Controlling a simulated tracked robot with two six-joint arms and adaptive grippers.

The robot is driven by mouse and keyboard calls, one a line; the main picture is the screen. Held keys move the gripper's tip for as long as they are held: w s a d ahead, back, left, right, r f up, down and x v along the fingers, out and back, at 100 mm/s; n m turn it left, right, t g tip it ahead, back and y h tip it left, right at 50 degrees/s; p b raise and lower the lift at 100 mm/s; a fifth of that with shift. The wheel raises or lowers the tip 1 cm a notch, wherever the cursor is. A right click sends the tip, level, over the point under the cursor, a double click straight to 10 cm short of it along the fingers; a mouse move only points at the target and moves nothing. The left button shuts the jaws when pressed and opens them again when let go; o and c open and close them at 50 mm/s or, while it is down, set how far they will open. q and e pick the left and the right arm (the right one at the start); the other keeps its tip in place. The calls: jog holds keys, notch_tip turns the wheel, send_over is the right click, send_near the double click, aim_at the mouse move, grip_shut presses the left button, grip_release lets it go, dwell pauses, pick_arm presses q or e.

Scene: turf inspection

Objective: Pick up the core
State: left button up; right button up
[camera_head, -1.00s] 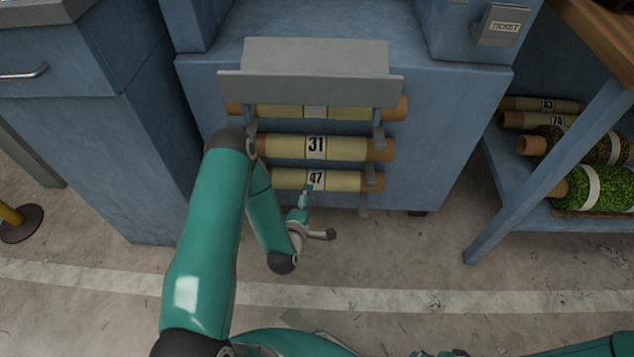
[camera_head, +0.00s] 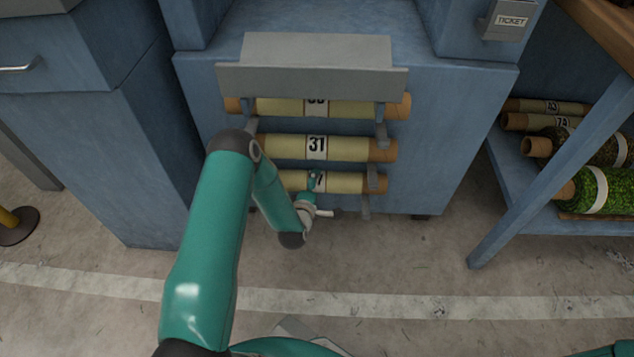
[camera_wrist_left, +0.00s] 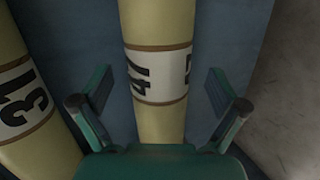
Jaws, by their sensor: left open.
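Three pale yellow cores with brown ends lie one above another in brackets on a blue cabinet front. The bottom core (camera_head: 346,183) has a number label partly hidden by my left gripper (camera_head: 313,182); in the left wrist view the label on this core (camera_wrist_left: 160,62) reads 47. The middle core (camera_head: 345,149) reads 31 and also shows at the left of the wrist view (camera_wrist_left: 22,105). The top core (camera_head: 360,108) has its label partly covered. My left gripper is open, its fingers apart on either side of core 47, not closed on it. My right gripper is out of view.
A grey shelf plate (camera_head: 310,82) overhangs the top core. Brackets (camera_head: 381,134) hold the core ends. At right, a blue rack (camera_head: 545,190) holds more cores and a green turf roll (camera_head: 600,190). The floor in front is mostly clear.

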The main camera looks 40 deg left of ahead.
pick_arm(q)
jog(key=c, duration=1.6)
jog(key=shift+c, duration=0.3)
jog(key=shift+r, duration=0.1)
